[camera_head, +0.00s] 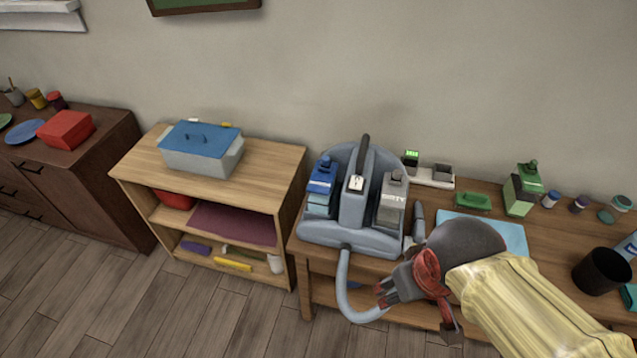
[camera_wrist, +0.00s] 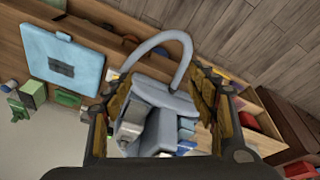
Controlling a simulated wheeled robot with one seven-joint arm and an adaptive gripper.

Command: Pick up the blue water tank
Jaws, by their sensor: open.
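The blue water tank (camera_head: 321,186) stands upright in the left side of a grey cleaning machine (camera_head: 355,236) on the wooden table. A grey tank (camera_head: 391,205) with dark lettering sits in the machine's right side. My gripper (camera_head: 388,291) is open and empty, in front of the table and below and right of the machine. In the wrist view, the machine (camera_wrist: 158,97) shows between the open fingers of my gripper (camera_wrist: 160,92). The blue tank (camera_wrist: 187,128) is seen there partly, close to one finger and apart from the palm.
A grey hose (camera_head: 344,290) loops down from the machine's front beside my gripper. A light blue mat (camera_head: 510,233), a green bottle (camera_head: 522,190) and a black cup (camera_head: 601,271) are to the right. A shelf unit (camera_head: 138,170) with a blue-lidded box (camera_head: 201,155) stands left.

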